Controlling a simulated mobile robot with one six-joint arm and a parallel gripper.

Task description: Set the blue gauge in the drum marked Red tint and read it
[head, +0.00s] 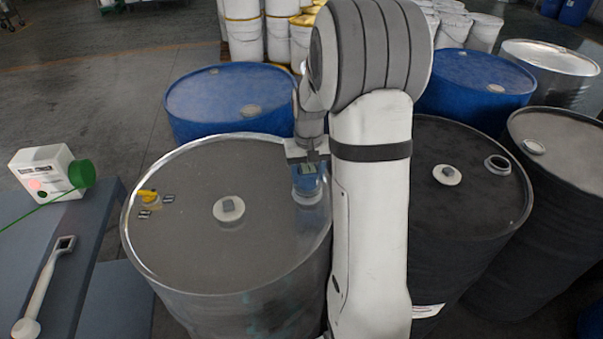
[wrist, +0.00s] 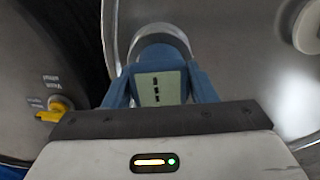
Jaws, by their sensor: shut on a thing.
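My gripper (head: 308,158) is shut on the blue gauge (head: 307,182), near the right edge of the grey-topped steel drum (head: 190,250) in the head view. In the wrist view the gauge's pale display (wrist: 159,88) faces the camera, with a few dark marks too small to read. The gauge sits between the jaws (wrist: 160,92). A round grey end (wrist: 162,42) shows beyond it. I cannot tell whether the gauge is in an opening or above the lid. No drum marking reading Red tint is legible.
The steel drum bears a yellow tap (head: 148,196) and a central bung (head: 228,209). A dark drum (head: 460,230) with an open-looking hole (head: 497,164) stands right of my arm. Blue drums (head: 225,95) stand behind.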

